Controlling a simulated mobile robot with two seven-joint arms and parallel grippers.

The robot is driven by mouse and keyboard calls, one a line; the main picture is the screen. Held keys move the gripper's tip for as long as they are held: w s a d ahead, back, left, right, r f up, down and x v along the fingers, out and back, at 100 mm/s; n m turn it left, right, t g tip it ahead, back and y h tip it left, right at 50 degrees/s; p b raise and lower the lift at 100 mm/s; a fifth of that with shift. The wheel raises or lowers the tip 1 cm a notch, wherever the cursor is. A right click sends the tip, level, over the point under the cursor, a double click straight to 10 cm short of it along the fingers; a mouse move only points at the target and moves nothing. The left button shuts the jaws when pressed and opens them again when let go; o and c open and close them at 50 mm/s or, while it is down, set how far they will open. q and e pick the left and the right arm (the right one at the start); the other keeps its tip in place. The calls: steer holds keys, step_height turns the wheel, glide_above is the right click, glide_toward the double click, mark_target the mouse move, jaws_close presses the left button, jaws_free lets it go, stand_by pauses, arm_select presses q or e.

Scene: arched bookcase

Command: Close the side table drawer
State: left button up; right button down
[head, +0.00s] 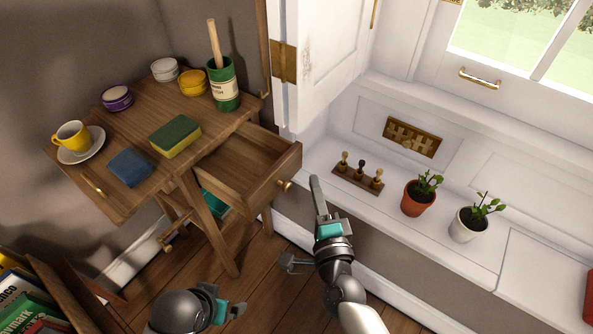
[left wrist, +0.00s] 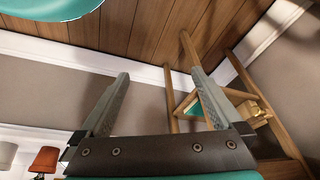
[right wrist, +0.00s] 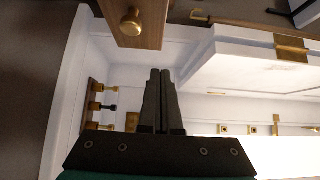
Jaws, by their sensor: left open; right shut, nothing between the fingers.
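The wooden side table (head: 138,112) stands at the left in the head view. Its drawer (head: 250,165) is pulled out to the right, and its inside looks empty. A round brass knob (head: 284,185) is on the drawer front, which also shows at the top of the right wrist view (right wrist: 132,22). My right gripper (head: 316,180) is shut and empty, just right of the knob and apart from it. My left gripper (head: 240,309) is low in the head view, below the table; its fingers are spread and empty in the left wrist view (left wrist: 159,75).
The tabletop holds a yellow cup (head: 71,135), a sponge (head: 175,136), a blue cloth (head: 130,167), small bowls and a green canister (head: 222,85). A white window bench (head: 450,265) with potted plants (head: 419,196) lies right of the drawer. Books (head: 30,300) are at lower left.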

mark_target(293, 154)
steer(key=w+a, duration=0.1)
steer(key=w+b, duration=0.1)
steer(key=w, duration=0.1)
steer(key=w+a, duration=0.1)
steer(key=shift+w+a+f, duration=0.1)
steer(key=shift+w+a, duration=0.15)
steer(key=shift+a, duration=0.1)
arm_select(q)
steer(key=shift+w+r+t, duration=0.15)
steer(key=shift+r, duration=0.8)
steer(key=shift+w+r+t, duration=0.1)
steer(key=shift+r+t, duration=0.05)
steer(key=shift+r, duration=0.8)
arm_select(e)
steer(key=shift+w+a, duration=0.4)
steer(key=shift+a, duration=0.1)
